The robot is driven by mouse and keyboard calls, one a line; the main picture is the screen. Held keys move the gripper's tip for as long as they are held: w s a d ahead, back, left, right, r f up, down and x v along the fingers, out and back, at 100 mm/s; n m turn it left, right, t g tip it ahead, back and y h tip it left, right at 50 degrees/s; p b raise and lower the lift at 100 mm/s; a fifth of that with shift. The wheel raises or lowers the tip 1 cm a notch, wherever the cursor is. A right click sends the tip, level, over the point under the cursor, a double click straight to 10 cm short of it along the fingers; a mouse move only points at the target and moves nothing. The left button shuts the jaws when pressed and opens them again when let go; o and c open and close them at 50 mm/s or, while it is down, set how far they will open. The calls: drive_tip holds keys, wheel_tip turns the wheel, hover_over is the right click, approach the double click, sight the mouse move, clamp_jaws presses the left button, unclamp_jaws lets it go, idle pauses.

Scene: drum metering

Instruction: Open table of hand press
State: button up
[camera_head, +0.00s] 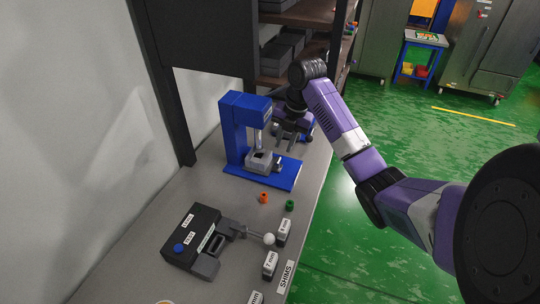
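A blue hand press (236,132) stands upright on the grey bench, with a flat blue base. A grey metal block, which looks like the press table (262,161), sits on that base under the silver ram (258,138). My gripper (285,145) is just right of the press column and ram, above the base's far right side, pointing down. Its dark fingers appear apart with nothing visible between them. It looks clear of the grey block, but the exact distance cannot be told from this one view.
A black device (194,240) with a blue button and white ball handle (269,239) lies in front. An orange piece (264,197) and a green piece (290,205) sit between. Labelled shim blocks (270,264) line the right edge. Dark shelving (290,50) stands behind.

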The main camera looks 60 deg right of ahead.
sight(279, 160)
drive_tip(key=shift+w+a+f+p, duration=0.1)
drive_tip(key=shift+w+f+p, duration=0.2)
drive_tip(key=shift+f, duration=0.95)
drive_tip(key=shift+w+d+f+p, duration=0.15)
drive_tip(key=shift+w+f, duration=0.1)
drive_tip(key=shift+f, duration=1.05)
drive_tip(key=shift+w+a+f+p, duration=0.15)
drive_tip(key=shift+w+f+p, duration=0.15)
drive_tip(key=shift+f, duration=0.95)
clamp_jaws()
